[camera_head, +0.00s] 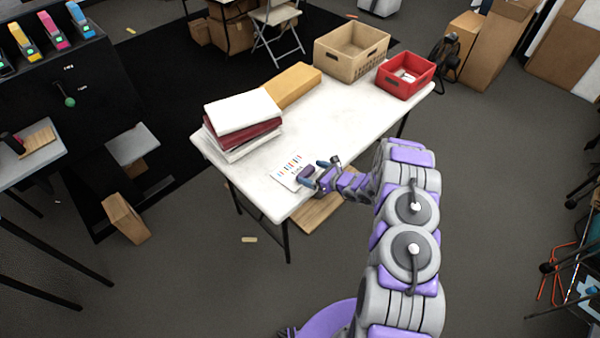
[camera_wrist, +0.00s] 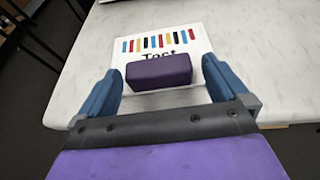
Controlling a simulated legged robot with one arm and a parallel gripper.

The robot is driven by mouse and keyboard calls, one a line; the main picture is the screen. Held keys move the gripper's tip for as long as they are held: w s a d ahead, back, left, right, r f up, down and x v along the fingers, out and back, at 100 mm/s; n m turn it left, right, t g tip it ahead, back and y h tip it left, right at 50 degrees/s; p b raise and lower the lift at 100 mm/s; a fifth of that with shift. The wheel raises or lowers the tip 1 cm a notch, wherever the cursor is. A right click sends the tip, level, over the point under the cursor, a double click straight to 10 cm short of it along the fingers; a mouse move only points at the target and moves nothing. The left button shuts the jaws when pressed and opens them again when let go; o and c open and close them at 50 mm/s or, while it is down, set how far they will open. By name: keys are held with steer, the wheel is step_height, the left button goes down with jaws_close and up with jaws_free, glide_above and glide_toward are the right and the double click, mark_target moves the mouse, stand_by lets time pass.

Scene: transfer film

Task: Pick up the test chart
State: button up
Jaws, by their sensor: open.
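The test chart (camera_head: 291,166) is a white sheet with a row of coloured bars, lying flat near the front left edge of the white table (camera_head: 335,125). In the wrist view the chart (camera_wrist: 190,33) lies ahead of my gripper, with the word "Test" partly hidden. A purple block (camera_wrist: 159,72) covers the chart's middle there; I cannot tell how it is supported. My gripper (camera_head: 322,169) is at the chart's right side in the head view. In the wrist view its blue fingers (camera_wrist: 162,85) are apart, on either side of the purple block.
Stacked white and dark red boxes (camera_head: 243,122) stand left of the chart, with a brown carton (camera_head: 291,84) behind. A tan crate (camera_head: 352,48) and a red crate (camera_head: 405,75) stand at the table's far end. The table's middle is clear.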

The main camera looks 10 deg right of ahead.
mark_target(308, 173)
steer(key=b+x, duration=0.1)
steer(key=x, duration=0.4)
steer(key=shift+s+f, duration=0.2)
steer(key=shift+s, duration=0.05)
steer(key=c, duration=0.7)
